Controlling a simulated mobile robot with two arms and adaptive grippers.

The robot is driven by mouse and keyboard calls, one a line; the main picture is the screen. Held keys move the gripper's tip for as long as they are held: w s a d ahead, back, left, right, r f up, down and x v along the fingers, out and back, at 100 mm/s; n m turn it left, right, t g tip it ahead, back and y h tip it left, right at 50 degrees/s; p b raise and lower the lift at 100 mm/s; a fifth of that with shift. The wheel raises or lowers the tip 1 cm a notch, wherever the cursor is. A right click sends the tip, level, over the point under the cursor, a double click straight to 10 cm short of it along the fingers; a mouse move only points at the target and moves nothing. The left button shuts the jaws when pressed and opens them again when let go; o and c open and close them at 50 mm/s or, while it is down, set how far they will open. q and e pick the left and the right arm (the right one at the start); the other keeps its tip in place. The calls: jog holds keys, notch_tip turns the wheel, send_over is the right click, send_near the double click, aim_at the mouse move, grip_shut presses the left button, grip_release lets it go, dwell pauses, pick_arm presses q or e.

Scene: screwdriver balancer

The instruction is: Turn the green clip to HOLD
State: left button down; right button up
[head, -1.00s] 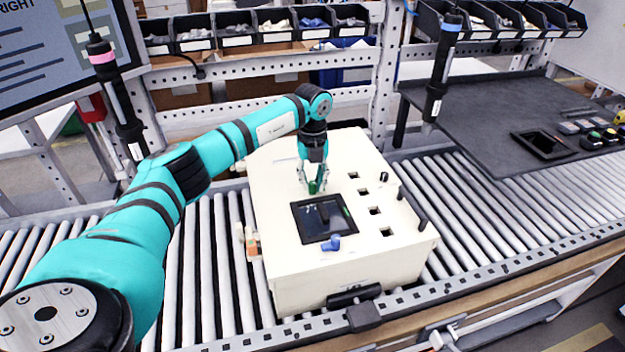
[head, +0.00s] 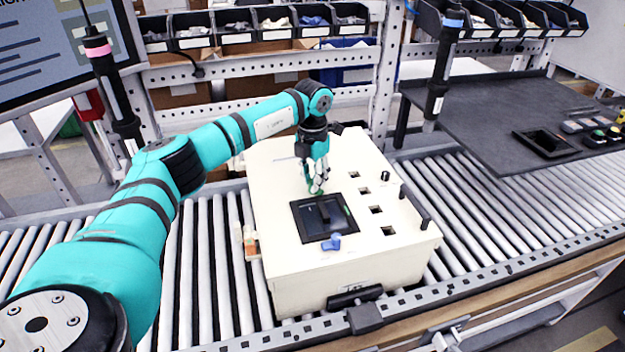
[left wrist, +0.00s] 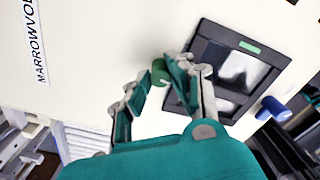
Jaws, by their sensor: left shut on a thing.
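The green clip (left wrist: 159,72) sits on top of the cream box (head: 275,220), close to the dark framed window (head: 297,222). My left gripper (head: 316,188) points down onto the box top behind that window. In the left wrist view its two fingers stand on either side of the clip, and the gripper is shut on it. The fingers hide most of the clip in the head view. No HOLD mark can be read, so the clip's setting cannot be told. My right gripper is not in view.
A blue knob (head: 331,243) sits at the window's near edge. Square holes and dark posts (head: 411,200) line the box's right side. The box stands on a roller conveyor (head: 500,215). Two hanging tools (head: 437,75) flank it, clear of the gripper.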

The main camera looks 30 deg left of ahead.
pick_arm(q)
jog(key=m, duration=0.3)
jog(key=shift+m+b, duration=0.3)
jog(key=shift+m, duration=1.7)
jog(key=shift+r, duration=0.1)
jog(key=c, duration=1.2)
grip_release()
jog(key=shift+o, duration=0.2)
notch_tip(320, 180, up, 12)
